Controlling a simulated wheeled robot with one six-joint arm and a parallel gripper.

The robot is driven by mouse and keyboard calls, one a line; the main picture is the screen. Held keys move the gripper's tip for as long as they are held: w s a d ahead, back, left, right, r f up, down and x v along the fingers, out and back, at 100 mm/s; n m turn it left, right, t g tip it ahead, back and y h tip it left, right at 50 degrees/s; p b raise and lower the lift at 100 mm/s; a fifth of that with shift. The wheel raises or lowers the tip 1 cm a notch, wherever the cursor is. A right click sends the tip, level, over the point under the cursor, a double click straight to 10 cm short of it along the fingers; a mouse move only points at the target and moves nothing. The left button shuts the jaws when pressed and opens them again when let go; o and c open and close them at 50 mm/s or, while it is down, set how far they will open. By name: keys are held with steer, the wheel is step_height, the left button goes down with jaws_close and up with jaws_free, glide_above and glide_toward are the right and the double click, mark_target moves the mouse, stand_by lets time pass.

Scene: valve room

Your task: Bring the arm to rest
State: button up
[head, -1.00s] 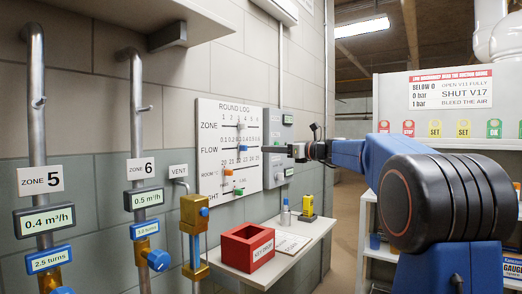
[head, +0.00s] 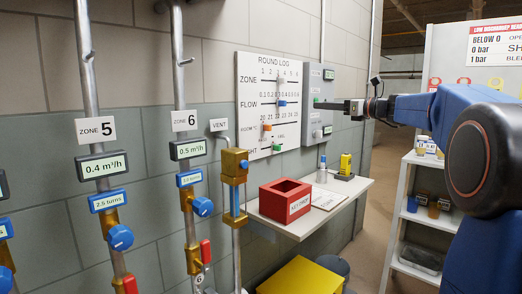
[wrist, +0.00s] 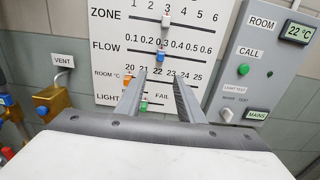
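My arm (head: 425,108) reaches in from the right of the head view and is held out level toward the wall. No contact shows.
Pipes with valves (head: 120,237) line the wall at left. A yellow-topped object (head: 300,277) stands below the shelf. A white rack (head: 405,190) is at right.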

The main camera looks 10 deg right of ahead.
steer(key=s+a+f+n+g+h, duration=0.25)
steer(key=s+a+f+n, duration=0.35)
steer(key=s+a+f, duration=0.3)
steer(key=s+a+f+n+g+h, duration=0.1)
steer(key=s+a+f+n+g, duration=0.4)
steer(key=s+f, duration=0.6)
steer(key=s+d+f+n+g+h, duration=0.1)
steer(key=s+f+n+h, duration=0.2)
steer(key=s+f+n, duration=0.5)
steer(key=s+d+f+n+g+h, duration=0.1)
steer(key=s+f+n+h, duration=0.3)
steer(key=s+f+n, duration=0.5)
steer(key=s+d+f, duration=0.1)
steer(key=s+f, duration=0.5)
steer(key=s, duration=0.4)
steer(key=shift+s+d+n, duration=0.2)
steer(key=shift+s+n, duration=0.1)
steer(key=shift+a+r, duration=0.1)
